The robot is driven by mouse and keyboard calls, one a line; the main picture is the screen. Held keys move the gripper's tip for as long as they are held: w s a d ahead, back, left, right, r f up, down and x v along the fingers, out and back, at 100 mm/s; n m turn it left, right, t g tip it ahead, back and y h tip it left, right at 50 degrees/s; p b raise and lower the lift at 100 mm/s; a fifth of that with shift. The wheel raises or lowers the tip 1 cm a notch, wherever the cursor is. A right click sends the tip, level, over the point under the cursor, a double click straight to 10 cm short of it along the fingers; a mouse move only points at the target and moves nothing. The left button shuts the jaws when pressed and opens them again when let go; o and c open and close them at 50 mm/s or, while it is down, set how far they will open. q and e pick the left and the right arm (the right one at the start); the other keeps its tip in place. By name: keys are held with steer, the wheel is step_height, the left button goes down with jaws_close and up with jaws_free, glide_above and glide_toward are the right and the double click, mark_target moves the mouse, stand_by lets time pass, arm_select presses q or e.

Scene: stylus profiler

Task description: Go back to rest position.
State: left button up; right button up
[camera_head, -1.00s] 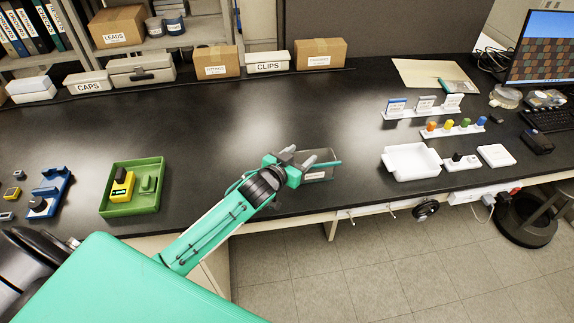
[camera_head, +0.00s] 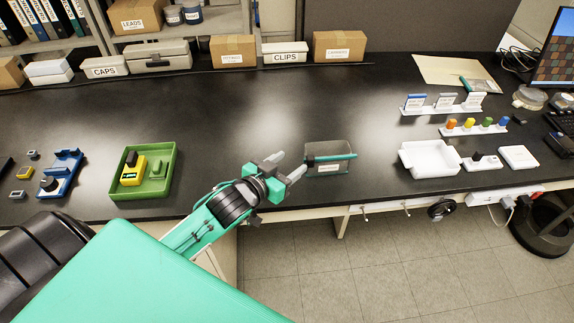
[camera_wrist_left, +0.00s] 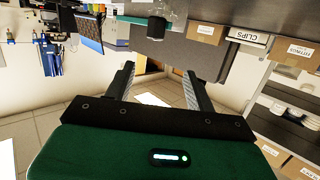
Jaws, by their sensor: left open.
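My left gripper (camera_head: 288,167) is open and empty in the head view, above the front part of the black bench, left of a small clear-grey bin. The bin (camera_head: 325,168) has a pale label, and a teal bar (camera_head: 330,157) lies across its top. My right gripper is not in view.
A green tray (camera_head: 163,187) with a yellow device (camera_head: 131,174) stands left. A white tray (camera_head: 428,158), a white switch block (camera_head: 482,163) and a coloured-knob rack (camera_head: 473,130) stand right. Cardboard boxes (camera_head: 338,46) line the back. The bench middle (camera_head: 270,105) is clear.

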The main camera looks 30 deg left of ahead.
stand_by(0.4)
arm_select(q)
steer(key=s+d+f+g+y, duration=0.1)
steer(key=s+f+g, duration=0.5)
steer(key=s, duration=0.6)
steer(key=s+d+f+g+y, duration=0.1)
steer(key=s+f+g+y, duration=0.1)
steer(key=s+f+g, duration=0.75)
steer(key=s+f+t, duration=0.2)
steer(key=s+f, duration=0.1)
steer(key=f, duration=2.5)
steer(key=s+a+f+g, duration=0.1)
steer(key=s+a+f, duration=0.2)
steer(key=s+f, duration=1.6)
steer(key=shift+s+f, duration=0.4)
steer(key=shift+f, duration=0.2)
